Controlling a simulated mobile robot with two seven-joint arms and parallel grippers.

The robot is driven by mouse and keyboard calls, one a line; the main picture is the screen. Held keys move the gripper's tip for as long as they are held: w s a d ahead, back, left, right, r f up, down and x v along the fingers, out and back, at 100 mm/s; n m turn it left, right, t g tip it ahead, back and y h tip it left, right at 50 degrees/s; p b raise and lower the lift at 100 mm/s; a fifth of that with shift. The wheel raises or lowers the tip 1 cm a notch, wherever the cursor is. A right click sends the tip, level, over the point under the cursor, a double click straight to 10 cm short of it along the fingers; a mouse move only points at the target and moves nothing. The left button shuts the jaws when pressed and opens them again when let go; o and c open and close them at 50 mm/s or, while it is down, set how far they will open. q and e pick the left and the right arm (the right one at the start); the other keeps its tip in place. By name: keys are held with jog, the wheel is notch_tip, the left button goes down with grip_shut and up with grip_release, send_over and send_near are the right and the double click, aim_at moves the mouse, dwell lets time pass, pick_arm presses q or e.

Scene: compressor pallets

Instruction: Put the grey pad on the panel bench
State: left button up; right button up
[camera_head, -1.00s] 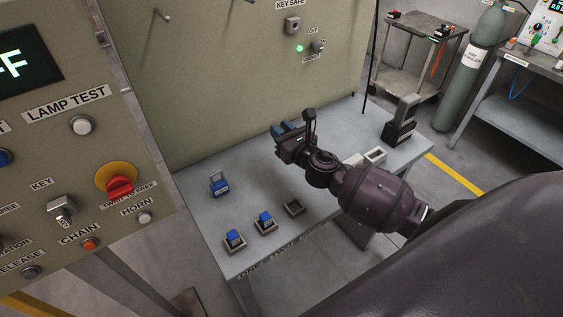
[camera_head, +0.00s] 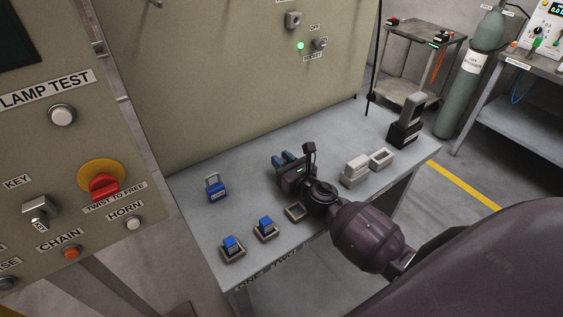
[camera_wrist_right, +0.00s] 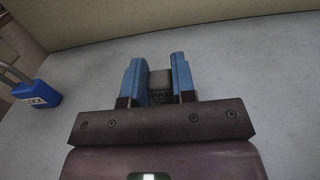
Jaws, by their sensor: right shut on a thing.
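The panel bench (camera_head: 240,165) is the light grey table below the big beige panel. My right gripper (camera_head: 285,158) is low over the middle of the bench, its blue fingers pointing toward the panel. In the right wrist view the two blue fingers (camera_wrist_right: 160,80) are shut on the grey pad (camera_wrist_right: 160,84), a small dark grey block with faint lettering. The pad is hidden in the head view. I cannot tell whether its underside touches the bench. My left gripper is not in view.
A blue padlock (camera_head: 216,188) stands left of my right gripper. Two blue-topped blocks in holders (camera_head: 232,249) and an empty holder (camera_head: 295,212) line the front edge. Pale blocks (camera_head: 355,171) and a black device (camera_head: 405,128) are at right. Bare bench lies between padlock and gripper.

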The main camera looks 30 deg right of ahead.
jog(key=o, duration=0.9)
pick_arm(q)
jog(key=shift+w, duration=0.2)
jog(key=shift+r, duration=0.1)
pick_arm(e)
jog(key=shift+r, duration=0.15)
jog(key=s, duration=0.8)
jog(key=s+d+b, duration=0.1)
jog(key=s, duration=0.2)
jog(key=shift+s, duration=0.4)
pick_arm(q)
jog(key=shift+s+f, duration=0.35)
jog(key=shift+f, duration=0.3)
pick_arm(e)
jog(key=shift+s, duration=0.1)
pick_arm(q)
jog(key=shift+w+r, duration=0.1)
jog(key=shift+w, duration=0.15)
